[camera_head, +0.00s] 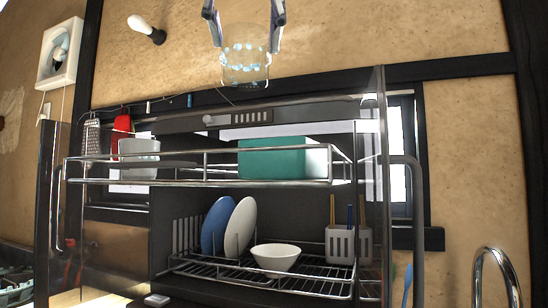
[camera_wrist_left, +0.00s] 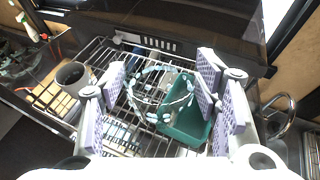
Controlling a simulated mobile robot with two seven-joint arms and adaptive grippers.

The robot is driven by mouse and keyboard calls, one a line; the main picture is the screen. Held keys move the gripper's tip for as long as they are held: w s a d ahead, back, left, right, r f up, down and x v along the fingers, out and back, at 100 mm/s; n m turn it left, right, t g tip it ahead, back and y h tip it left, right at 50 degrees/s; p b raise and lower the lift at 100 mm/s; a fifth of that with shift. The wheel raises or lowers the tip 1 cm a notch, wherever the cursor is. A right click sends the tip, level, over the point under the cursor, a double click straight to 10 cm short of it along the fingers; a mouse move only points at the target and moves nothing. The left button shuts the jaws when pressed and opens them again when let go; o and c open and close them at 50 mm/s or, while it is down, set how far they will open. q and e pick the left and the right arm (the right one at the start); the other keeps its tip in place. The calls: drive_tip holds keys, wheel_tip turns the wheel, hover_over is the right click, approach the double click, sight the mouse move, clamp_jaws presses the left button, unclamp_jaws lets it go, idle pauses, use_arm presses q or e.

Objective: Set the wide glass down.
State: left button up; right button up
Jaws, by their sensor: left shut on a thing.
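The wide glass (camera_head: 245,68) is clear with pale blue marks and hangs at the top of the head view, apart from the rack below. My left gripper (camera_head: 247,42) is shut on it, a finger on each side. In the left wrist view the glass (camera_wrist_left: 160,93) shows between the purple pads of the left gripper (camera_wrist_left: 163,100), with the wire shelf and the teal box seen through and behind it. My right gripper is in neither view.
The rack's upper wire shelf (camera_head: 205,182) holds a grey container (camera_head: 139,158) at left and a teal box (camera_head: 272,160) at right, with some room between. Below are a blue plate, a white plate, a white bowl (camera_head: 276,257) and a utensil holder (camera_head: 348,246). A tap (camera_head: 495,262) stands at right.

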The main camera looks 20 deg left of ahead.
use_arm(q)
drive_tip(key=w+a+f, duration=0.2)
drive_tip(key=a+f, duration=0.1)
drive_tip(key=f, duration=0.1)
drive_tip(key=w+a+f, duration=0.2)
drive_tip(key=a+f, duration=0.2)
drive_tip(key=w+a+f, duration=0.3)
drive_tip(key=a+f, duration=0.1)
drive_tip(key=shift+f, duration=0.35)
drive_tip(key=shift+d, duration=0.1)
drive_tip(key=shift+f, duration=0.1)
drive_tip(key=o, duration=1.7)
drive_tip(key=shift+f, duration=0.1)
drive_tip(key=shift+c, duration=0.2)
